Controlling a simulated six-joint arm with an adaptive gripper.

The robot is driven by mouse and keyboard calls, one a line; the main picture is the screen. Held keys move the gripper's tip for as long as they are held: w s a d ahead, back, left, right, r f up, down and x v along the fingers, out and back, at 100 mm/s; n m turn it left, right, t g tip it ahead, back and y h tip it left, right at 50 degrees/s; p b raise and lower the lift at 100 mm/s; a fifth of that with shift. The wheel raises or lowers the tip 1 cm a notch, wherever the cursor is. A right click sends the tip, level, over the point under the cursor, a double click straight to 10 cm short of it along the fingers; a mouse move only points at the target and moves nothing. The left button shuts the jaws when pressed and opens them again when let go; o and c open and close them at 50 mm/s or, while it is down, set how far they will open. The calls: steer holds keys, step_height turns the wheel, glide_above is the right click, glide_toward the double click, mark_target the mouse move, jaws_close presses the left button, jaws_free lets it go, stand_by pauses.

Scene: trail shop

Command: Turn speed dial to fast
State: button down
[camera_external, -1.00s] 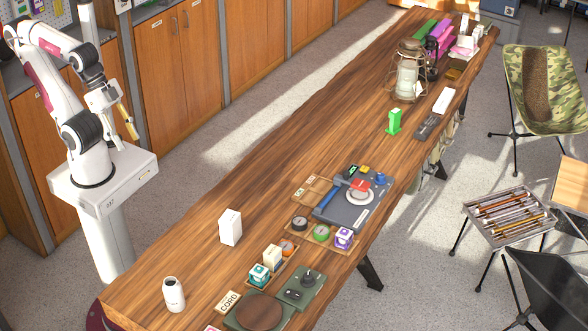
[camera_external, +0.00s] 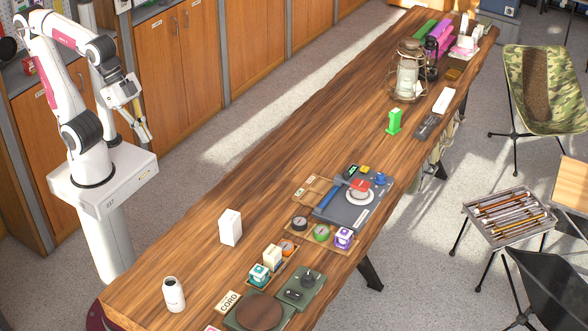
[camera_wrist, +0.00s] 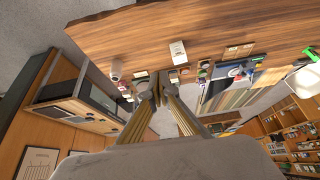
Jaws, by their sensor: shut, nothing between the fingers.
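My gripper (camera_external: 146,136) is shut and empty, raised beside the left edge of the table, well away from the devices on it. In the wrist view its fingers (camera_wrist: 156,90) come together at the middle. A dark green unit (camera_external: 291,295) at the near end of the table has a black knob (camera_external: 308,277) on top, next to a round brown platter (camera_external: 260,312). A grey-blue board (camera_external: 343,213) further back carries a white ring, a red piece and a blue knob (camera_external: 380,178). I cannot read which control is the speed dial, or its setting.
A white box (camera_external: 230,227) and a white canister (camera_external: 173,295) stand on the near left of the wooden table (camera_external: 190,245). Small round tins and cubes sit in trays near the board. A lantern (camera_external: 408,75) stands farther back. The table's left middle is clear.

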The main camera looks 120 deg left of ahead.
steer(key=w+r, duration=0.2)
steer(key=w, duration=1.1)
glide_above(303, 281)
steer(key=s, duration=0.3)
step_height(303, 281, down, 23)
steer(key=shift+d+f, duration=0.1)
steer(key=shift+f, duration=0.1)
steer(key=shift+f, duration=0.1)
steer(key=shift+f, duration=3.45)
steer(key=shift+w, duration=0.3)
